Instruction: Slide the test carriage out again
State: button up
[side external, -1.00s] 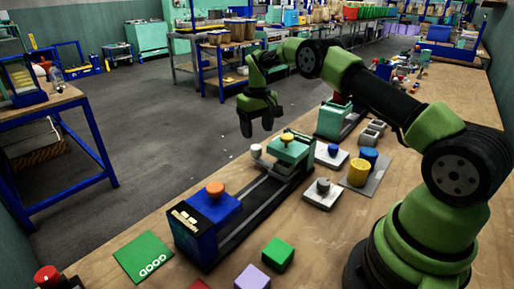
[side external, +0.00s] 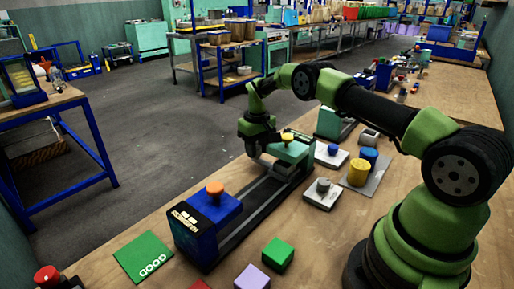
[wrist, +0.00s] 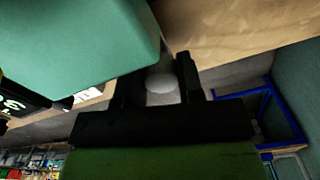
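The teal block with a yellow knob (side external: 287,137), which looks like the test carriage, sits at the far end of a dark rail (side external: 255,200). In the wrist view its teal side (wrist: 80,45) fills the upper left. A pale round knob (wrist: 160,83) beside it shows between my fingers. In the side view my gripper (side external: 254,151) is lowered at the block's left side and hides that knob. The gripper's fingers (wrist: 160,80) stand apart on either side of the knob. Whether they touch it cannot be told. A blue block with an orange knob (side external: 212,208) stands at the rail's near end.
A green card (side external: 144,256), a green cube (side external: 278,253) and a lilac cube (side external: 251,278) lie near the front. A white plate with a grey knob (side external: 322,193) and yellow and blue cylinders (side external: 359,172) stand right of the rail. Another teal unit (side external: 330,122) stands behind.

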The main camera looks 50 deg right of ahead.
jog(key=a, duration=1.2)
grip_shut()
jog(key=shift+w, duration=0.1)
jog(key=o, duration=1.1)
grip_release()
notch_tip(320, 180, up, 10)
